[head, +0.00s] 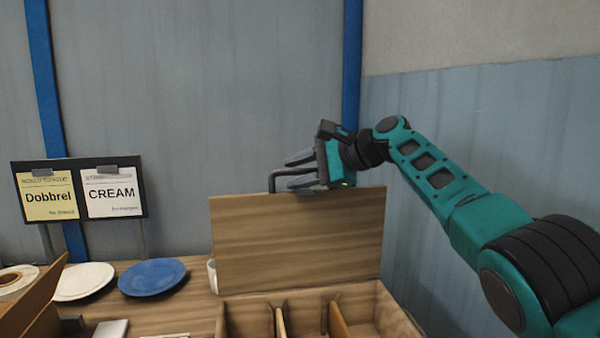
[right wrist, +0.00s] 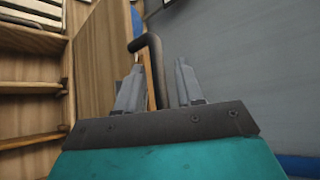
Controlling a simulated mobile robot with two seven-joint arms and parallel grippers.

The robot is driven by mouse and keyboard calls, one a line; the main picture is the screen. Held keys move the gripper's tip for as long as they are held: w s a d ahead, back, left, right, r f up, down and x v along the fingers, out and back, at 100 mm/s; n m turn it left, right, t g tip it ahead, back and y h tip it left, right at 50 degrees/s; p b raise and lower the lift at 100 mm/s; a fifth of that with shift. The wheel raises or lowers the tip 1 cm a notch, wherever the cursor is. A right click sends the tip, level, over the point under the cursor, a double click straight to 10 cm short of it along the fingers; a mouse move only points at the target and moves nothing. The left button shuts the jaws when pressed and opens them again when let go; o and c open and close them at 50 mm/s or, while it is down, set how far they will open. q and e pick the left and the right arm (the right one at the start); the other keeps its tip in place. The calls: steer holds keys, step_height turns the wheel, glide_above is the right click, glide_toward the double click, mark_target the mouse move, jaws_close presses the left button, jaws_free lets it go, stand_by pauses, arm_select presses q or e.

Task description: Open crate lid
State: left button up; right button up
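The wooden crate lid (head: 298,240) stands roughly upright at the back of the open wooden crate (head: 390,315), whose compartments show. A dark bar handle (head: 272,181) sits on the lid's top edge. My right gripper (head: 289,173) is at the handle, with its fingers apart, one above the other in the head view. In the right wrist view the handle (right wrist: 150,50) runs between the two spread fingers, nearer the left one. The lid (right wrist: 100,60) shows beside it. I cannot tell whether a finger touches the handle. My left gripper is not in view.
A blue plate (head: 152,277) and a white plate (head: 84,281) lie on the table at left. A white cup (head: 212,276) is partly hidden behind the lid. A sign board (head: 80,190) stands behind. Blue-grey walls rise behind and to the right.

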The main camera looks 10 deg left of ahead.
steer(key=shift+f, duration=0.15)
steer(key=shift+d+b, duration=0.3)
steer(key=shift+b, duration=0.25)
steer(key=b+v, duration=0.2)
steer(key=v, duration=0.2)
steer(key=shift+d+b, duration=0.15)
steer(key=shift+b, duration=0.15)
steer(key=b+v, duration=0.1)
steer(key=v, duration=0.7)
steer(key=shift+r, duration=0.3)
